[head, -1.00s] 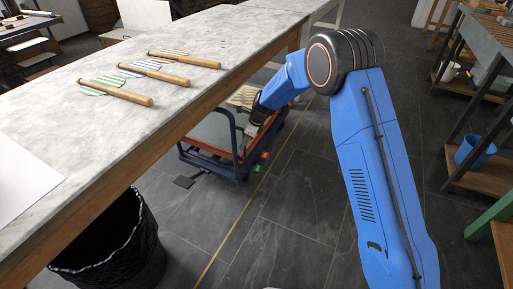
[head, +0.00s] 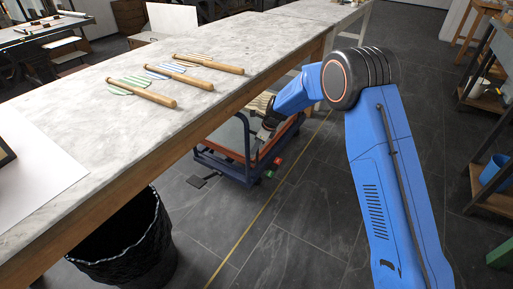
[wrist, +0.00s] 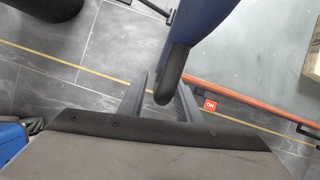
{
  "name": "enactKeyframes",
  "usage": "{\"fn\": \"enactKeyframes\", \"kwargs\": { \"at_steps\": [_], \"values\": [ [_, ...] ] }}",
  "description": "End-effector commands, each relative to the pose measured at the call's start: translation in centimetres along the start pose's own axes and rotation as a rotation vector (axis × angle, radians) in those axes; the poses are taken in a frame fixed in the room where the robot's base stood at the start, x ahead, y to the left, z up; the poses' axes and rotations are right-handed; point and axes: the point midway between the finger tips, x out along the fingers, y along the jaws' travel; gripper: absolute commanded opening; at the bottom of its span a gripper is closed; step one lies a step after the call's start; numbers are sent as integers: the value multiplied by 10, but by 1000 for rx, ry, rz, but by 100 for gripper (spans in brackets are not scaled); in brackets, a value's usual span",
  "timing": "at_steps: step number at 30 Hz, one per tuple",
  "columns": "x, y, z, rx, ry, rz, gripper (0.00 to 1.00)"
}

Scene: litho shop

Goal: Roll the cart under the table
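The cart (head: 229,174) is a low blue frame with an orange-red rim around a grey deck. It stands on the floor at the table's right side, and its far-left part is hidden behind the tabletop. The table (head: 120,175) has a pale stone top and a wooden edge. My gripper (wrist: 162,95) is at the cart's near side. The orange rim (wrist: 245,100) with a red ON label lies just right.
A black waste bin (head: 130,250) stands under the table's near edge. Wooden-handled tools (head: 208,63) lie on the tabletop. A yellow line (head: 262,217) crosses the open floor. Shelving with a blue bucket (head: 495,172) stands at the right.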

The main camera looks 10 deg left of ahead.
Motion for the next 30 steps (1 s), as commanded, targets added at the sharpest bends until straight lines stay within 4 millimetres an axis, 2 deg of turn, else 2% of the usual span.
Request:
{"fn": "enactKeyframes", "kwargs": {
  "at_steps": [5,11,30],
  "values": [
    [-2,0,0,0,1,0,31],
    [-23,-1,0,0,0,-1,31],
    [-146,0,1,0,-1,-1,31]
  ]
}}
